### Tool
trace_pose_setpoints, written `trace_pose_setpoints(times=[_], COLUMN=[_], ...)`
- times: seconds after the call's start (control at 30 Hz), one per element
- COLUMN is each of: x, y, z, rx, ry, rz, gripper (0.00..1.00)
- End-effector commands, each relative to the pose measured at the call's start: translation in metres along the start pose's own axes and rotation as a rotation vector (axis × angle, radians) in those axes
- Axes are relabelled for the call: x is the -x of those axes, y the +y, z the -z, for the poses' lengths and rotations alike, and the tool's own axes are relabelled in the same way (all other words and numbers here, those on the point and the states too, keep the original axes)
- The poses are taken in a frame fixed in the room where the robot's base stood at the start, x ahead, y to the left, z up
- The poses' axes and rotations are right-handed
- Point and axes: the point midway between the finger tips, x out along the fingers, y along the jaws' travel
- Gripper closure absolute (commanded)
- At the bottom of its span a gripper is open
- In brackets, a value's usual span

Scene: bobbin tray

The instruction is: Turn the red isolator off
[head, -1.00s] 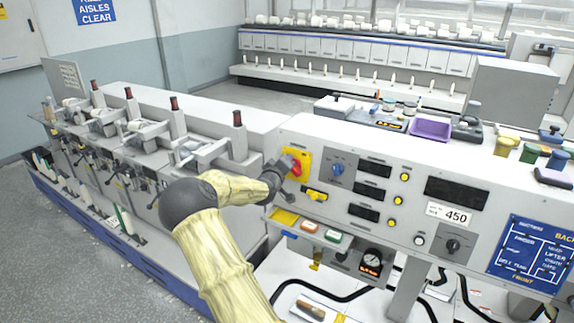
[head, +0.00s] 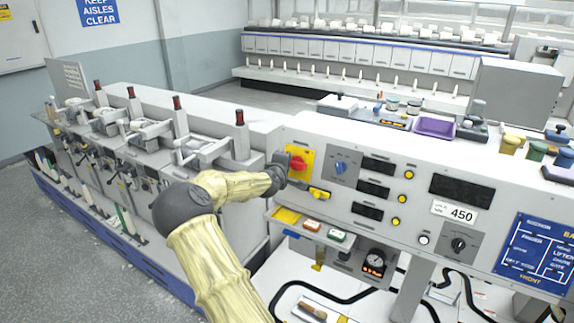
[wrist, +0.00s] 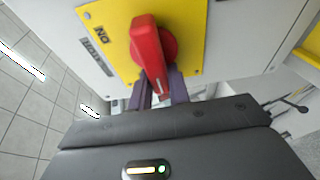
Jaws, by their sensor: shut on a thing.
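The red isolator handle (head: 299,163) sits on a yellow plate (head: 304,152) at the left end of the grey control panel (head: 350,150). In the wrist view the red handle (wrist: 147,42) stands out from its yellow plate (wrist: 106,14), which bears the word ON. My gripper (head: 284,170) is at the left side of the handle in the head view. In the wrist view my gripper (wrist: 160,90) has its two dark fingers shut on the handle's near end. The grip's far side is hidden.

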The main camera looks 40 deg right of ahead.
Motion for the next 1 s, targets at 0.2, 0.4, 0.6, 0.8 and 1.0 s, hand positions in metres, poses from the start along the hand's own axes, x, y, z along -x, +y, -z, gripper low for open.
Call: trace_pose_setpoints(times=[0.2,0.4,0.6,0.8,1.0], x=[0.000,0.000,0.000,0.004,0.028], y=[-0.002,-0.002,-0.001,-0.001,-0.004], z=[0.001,0.001,0.000,0.001,0.001], rx=[0.004,0.004,0.002,0.001,0.000], ry=[0.001,0.001,0.000,0.000,0.002], rz=[0.004,0.004,0.002,0.001,0.002], gripper=[1.00,0.60,0.60,0.60,0.60])
